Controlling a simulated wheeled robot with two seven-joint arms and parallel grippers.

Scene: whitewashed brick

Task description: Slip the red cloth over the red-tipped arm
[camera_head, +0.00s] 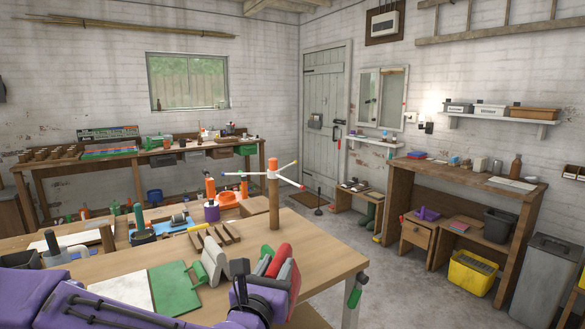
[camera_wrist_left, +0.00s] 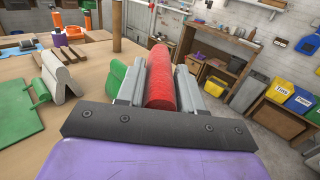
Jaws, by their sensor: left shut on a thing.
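My left gripper (camera_head: 276,268) is shut on the red cloth (camera_head: 281,256), above the front right part of the table. In the left wrist view the red cloth (camera_wrist_left: 160,72) is a red roll held between the two grey fingers of the left gripper (camera_wrist_left: 158,88). A wooden post (camera_head: 273,203) with an orange top stands upright farther back on the table. Thin white arms stick out from it; the red-tipped arm (camera_head: 290,181) points to the right. The cloth is in front of the post and apart from that arm. My right gripper is not in view.
A green piece (camera_wrist_left: 115,75) is beside the left finger in the left wrist view. A purple container (camera_head: 211,211) stands left of the post. The table (camera_head: 325,257) is bare at right.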

